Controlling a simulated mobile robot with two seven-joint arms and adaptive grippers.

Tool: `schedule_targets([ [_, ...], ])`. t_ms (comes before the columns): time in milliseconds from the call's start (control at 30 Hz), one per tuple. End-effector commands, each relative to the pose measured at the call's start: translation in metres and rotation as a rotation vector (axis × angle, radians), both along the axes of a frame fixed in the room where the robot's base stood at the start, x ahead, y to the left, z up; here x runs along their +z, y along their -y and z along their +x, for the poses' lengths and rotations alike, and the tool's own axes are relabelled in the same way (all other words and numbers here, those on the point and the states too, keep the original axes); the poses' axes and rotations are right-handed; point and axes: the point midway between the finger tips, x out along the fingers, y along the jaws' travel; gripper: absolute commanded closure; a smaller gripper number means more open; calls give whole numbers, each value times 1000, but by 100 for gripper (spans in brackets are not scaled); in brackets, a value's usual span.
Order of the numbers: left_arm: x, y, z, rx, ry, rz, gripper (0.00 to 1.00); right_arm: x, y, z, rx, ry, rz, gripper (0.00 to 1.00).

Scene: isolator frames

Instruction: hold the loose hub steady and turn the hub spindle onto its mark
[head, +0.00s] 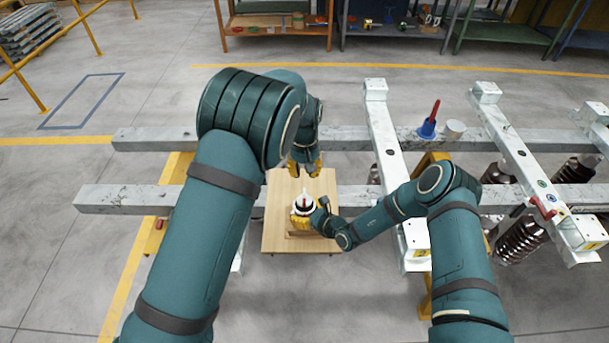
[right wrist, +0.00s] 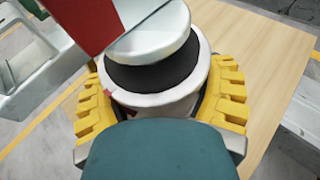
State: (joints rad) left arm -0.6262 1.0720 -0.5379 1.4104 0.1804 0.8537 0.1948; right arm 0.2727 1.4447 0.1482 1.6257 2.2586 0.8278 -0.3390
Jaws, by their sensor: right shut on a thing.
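The hub (head: 303,208) is a white round body over the small wooden table. In the right wrist view the hub (right wrist: 160,100) shows a dark band, with a white disc, the spindle (right wrist: 155,38), on top. The hub's underside is hidden.
White crossbars (head: 385,130) lie to the right, with a blue and red piece (head: 427,129) and a pale cylinder (head: 454,129) on a beam. Ribbed dark insulators (head: 520,240) hang at far right.

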Motion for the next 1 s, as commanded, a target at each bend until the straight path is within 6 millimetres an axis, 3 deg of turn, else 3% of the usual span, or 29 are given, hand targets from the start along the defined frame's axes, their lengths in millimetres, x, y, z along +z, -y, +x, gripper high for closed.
schedule_targets([
  [300,0,0,0,0,0,0,77,1,0,1,-1,2,1,72],
  [333,0,0,0,0,0,0,77,1,0,1,-1,2,1,19],
  [400,0,0,0,0,0,0,77,1,0,1,-1,2,1,0],
  [767,0,0,0,-1,0,0,77,2,4,-3,-1,0,0,0],
  [1000,0,0,0,-1,0,0,77,15,30,-28,-3,-2,-1,0],
])
